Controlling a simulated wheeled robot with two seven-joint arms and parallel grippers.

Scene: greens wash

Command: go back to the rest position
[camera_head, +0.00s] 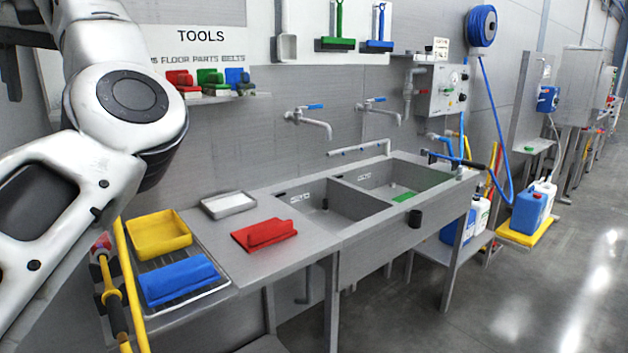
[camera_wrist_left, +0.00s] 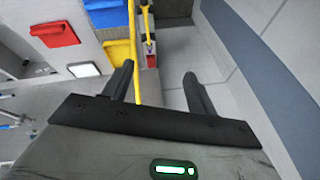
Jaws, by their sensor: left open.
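My left arm (camera_head: 125,120) fills the left side of the head view, raised in front of the wall and the bench end. Its gripper lies outside that view. In the left wrist view my left gripper (camera_wrist_left: 158,70) is open, with two dark fingers apart and nothing between them. It points past the bench end, toward bare floor and wall. My right gripper is in neither view.
The bench holds a yellow tray (camera_head: 158,234), a blue brush (camera_head: 178,279), a white tray (camera_head: 228,204) and a red brush (camera_head: 264,234). A double sink (camera_head: 345,212) adjoins. Yellow poles (camera_head: 130,290) stand at the bench's left end, close to my arm.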

